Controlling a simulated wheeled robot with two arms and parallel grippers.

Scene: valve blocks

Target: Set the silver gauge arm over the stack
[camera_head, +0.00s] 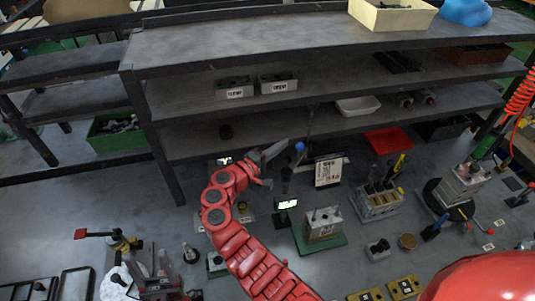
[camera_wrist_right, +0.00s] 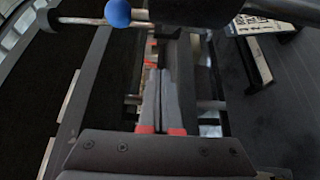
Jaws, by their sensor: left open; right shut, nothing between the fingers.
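In the head view, my right gripper (camera_head: 270,163) is shut and empty beside a dark upright post (camera_head: 287,182) with a blue ball (camera_head: 299,147) near its top. In the right wrist view, the closed fingers (camera_wrist_right: 161,80) point toward a silver rod (camera_wrist_right: 82,20), which carries the blue ball (camera_wrist_right: 118,12); it looks like the gauge arm. Contact cannot be told. A small lit display (camera_head: 287,204) is low on the post. A metal block stack (camera_head: 322,224) stands on a green base right of the post.
A grey shelf unit (camera_head: 300,45) stands behind, with labelled bins (camera_head: 236,88) on it. A small sign (camera_head: 328,171), a block with upright tools (camera_head: 380,199) and another block assembly (camera_head: 462,184) stand to the right. Yellow plates (camera_head: 404,287) lie at the front.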

